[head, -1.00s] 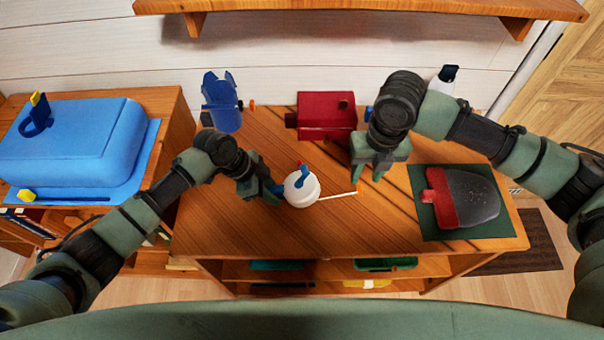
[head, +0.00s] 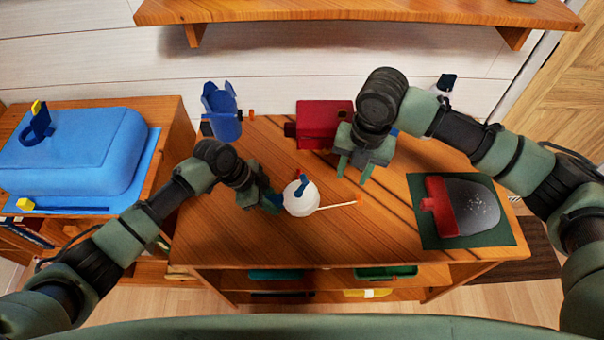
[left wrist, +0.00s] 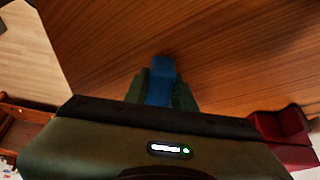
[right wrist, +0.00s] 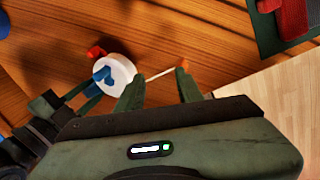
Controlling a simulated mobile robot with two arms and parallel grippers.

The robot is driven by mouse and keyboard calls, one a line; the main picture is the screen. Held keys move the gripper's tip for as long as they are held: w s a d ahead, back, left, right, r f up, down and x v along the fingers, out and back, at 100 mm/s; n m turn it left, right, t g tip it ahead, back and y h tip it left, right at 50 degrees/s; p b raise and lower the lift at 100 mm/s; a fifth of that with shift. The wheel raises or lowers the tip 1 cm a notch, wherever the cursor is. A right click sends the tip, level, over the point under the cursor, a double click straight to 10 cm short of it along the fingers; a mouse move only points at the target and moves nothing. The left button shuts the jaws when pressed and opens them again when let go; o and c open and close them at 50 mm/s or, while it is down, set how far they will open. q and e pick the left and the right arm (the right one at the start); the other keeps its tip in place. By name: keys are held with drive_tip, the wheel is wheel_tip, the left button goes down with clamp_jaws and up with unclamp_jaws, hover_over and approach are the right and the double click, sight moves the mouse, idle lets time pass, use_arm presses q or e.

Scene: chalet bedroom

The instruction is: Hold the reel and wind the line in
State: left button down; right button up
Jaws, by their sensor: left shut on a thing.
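The white round reel (head: 301,198) has a blue piece on top and a small red knob at its back. A pale line (head: 335,207) runs from it to the right and ends in a small orange tip (head: 358,202). My left gripper (head: 274,201) is shut on the reel's blue handle (left wrist: 161,82) at the reel's left side. My right gripper (head: 354,175) is open and empty, to the right of and behind the reel. In the right wrist view the reel (right wrist: 115,76) lies left of the open fingers, and the orange tip shows just beyond them.
The wooden table (head: 320,245) also holds a red box (head: 325,122) and a blue cup-like holder (head: 221,112) at the back. A red-and-grey scoop-like thing (head: 468,207) lies on a green mat (head: 425,240) at right. A wall shelf (head: 360,13) hangs above.

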sight(304, 175)
drive_tip(key=w+a+r+m, duration=0.2)
drive_tip(key=a+m, duration=0.3)
drive_tip(key=m, duration=0.2)
drive_tip(key=w+a+r+m, duration=0.2)
drive_tip(key=a+m, duration=0.3)
drive_tip(key=m, duration=0.2)
drive_tip(key=shift+y, duration=0.3)
drive_tip(key=shift+s+a+f, duration=0.1)
drive_tip(key=shift+a+f, duration=0.1)
drive_tip(key=shift+f, duration=2.3)
drive_tip(key=shift+s+a+f, duration=0.1)
drive_tip(key=shift+a+f, duration=0.05)
drive_tip(key=shift+f, duration=2.3)
drive_tip(key=shift+c, duration=0.3)
drive_tip(key=shift+w, duration=0.1)
clamp_jaws()
